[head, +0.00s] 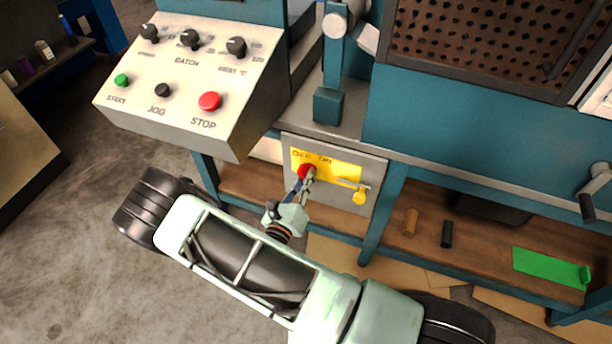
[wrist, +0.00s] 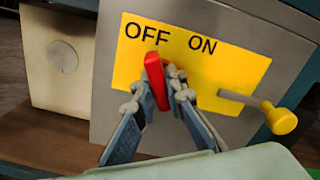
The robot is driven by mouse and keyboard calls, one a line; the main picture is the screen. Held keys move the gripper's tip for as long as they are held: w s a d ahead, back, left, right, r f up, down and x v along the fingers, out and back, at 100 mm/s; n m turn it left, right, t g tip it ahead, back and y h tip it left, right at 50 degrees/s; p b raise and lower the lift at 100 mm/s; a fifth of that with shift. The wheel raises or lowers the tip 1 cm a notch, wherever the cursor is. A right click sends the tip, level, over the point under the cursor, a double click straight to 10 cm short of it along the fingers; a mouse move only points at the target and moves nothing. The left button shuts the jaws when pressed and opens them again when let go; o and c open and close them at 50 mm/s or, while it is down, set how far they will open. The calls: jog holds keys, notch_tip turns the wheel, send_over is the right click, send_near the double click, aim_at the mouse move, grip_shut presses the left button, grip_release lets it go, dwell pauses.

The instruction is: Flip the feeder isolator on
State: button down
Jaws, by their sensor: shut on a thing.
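The feeder isolator is a grey box with a yellow plate (wrist: 130,70) marked OFF at left and ON at right. Its red handle (wrist: 155,82) stands between my fingers, its upper end below the OFF label and tilted slightly left. My gripper (wrist: 165,90) is shut on the red handle, one finger on each side. In the head view the red handle (head: 305,171) is partly hidden by my gripper (head: 307,177). A yellow knob on a metal rod (wrist: 282,120) sticks out at the right of the plate.
A sloped control panel (head: 183,123) with knobs and buttons overhangs at upper left. Below right, a wooden shelf (head: 465,245) carries a brown cylinder (head: 411,221), a black cylinder (head: 447,234) and a green tray (head: 548,267). A teal leg (head: 382,220) stands right of the isolator.

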jog(key=m, duration=0.6)
jog(key=shift+p, duration=0.35)
dwell(0.4)
jog(key=c, duration=2)
grip_release()
jog(key=shift+o, duration=0.2)
jog(key=shift+s, duration=0.1)
jog(key=v, duration=1.2)
jog(key=shift+r, duration=0.15)
